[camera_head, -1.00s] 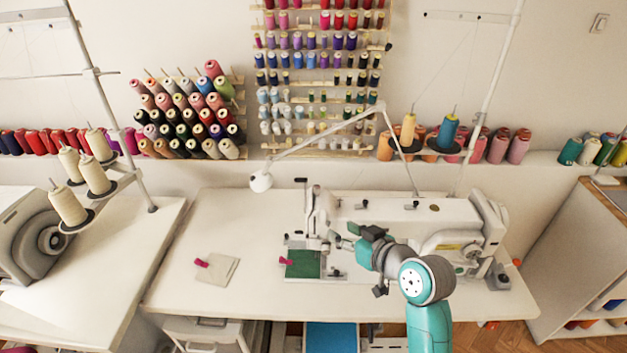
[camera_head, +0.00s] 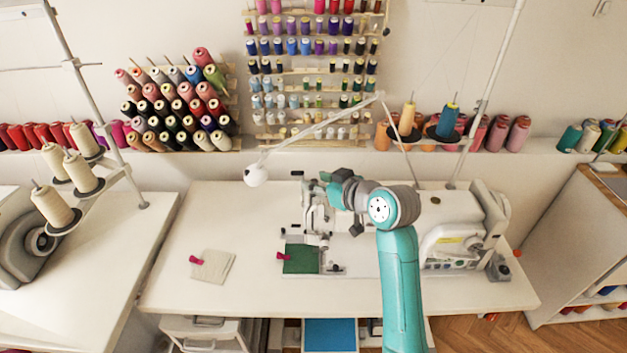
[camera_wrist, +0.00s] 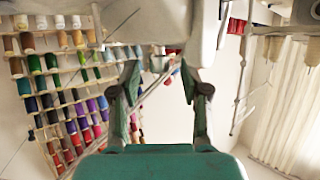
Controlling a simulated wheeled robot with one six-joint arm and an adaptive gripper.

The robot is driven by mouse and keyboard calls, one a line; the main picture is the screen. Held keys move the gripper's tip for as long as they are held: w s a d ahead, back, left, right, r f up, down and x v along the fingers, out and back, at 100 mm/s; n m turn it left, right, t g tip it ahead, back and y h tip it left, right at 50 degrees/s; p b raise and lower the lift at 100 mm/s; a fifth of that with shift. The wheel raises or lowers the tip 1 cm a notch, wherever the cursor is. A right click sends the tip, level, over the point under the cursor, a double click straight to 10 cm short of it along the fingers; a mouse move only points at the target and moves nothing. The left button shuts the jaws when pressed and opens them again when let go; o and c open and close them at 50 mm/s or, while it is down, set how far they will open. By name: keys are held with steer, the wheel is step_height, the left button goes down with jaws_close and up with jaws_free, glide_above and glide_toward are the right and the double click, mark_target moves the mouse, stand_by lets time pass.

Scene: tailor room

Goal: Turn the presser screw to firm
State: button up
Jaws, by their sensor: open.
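The white sewing machine (camera_head: 455,208) stands on the table, its needle end at the left above a green cloth (camera_head: 300,262). My gripper (camera_head: 322,186) is at the top of that end, and my arm hides part of the machine. In the wrist view my gripper (camera_wrist: 159,78) is open, its two dark green fingers apart with nothing clearly held. White machine parts (camera_wrist: 178,22) fill the top of that view. A small metallic piece (camera_wrist: 158,62) shows between and beyond the fingertips. I cannot tell whether it is the presser screw, nor read its setting.
A thin white lamp arm (camera_head: 320,128) crosses behind my gripper, its head (camera_head: 256,175) to the left. A beige cloth (camera_head: 212,266) with a pink clip lies on the clear left part of the table (camera_head: 190,225). Thread racks (camera_head: 312,75) cover the wall behind.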

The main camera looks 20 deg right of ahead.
steer(key=shift+x, duration=1.05)
jaws_close()
steer(key=shift+m+h, duration=0.3)
steer(key=m+h, duration=0.4)
steer(key=h, duration=0.1)
steer(key=shift+a+t, duration=0.15)
steer(key=shift+t, duration=0.25)
steer(key=m+g+h, duration=0.1)
steer(key=m+h, duration=0.5)
steer(key=shift+g, duration=0.4)
steer(key=shift+d+h, duration=0.25)
steer(key=shift+h, duration=0.05)
